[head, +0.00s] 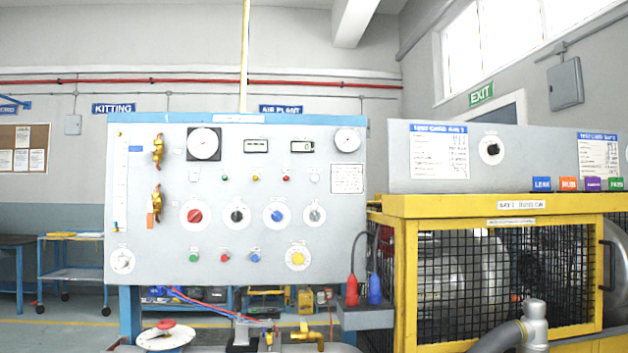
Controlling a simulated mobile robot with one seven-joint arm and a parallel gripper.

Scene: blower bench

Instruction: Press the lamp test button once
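The light grey control panel (150,262) stands upright in front of me. Its lower row holds a green button (193,257), a red button (224,256) and a blue button (255,257), with a larger yellow button (297,258) on a white disc to their right. Small labels sit above the buttons but are too small to read, so I cannot tell which one is the lamp test button. Small indicators, among them a green one (225,178) and a red one (286,178), sit higher up. My gripper is not in view.
Rotary knobs, including a red one (195,216), sit between indicators and buttons. Brass valves (157,150) stick out at the left. A yellow mesh cage (411,285) stands close on the right. A handwheel (166,334) and pipework lie below the panel.

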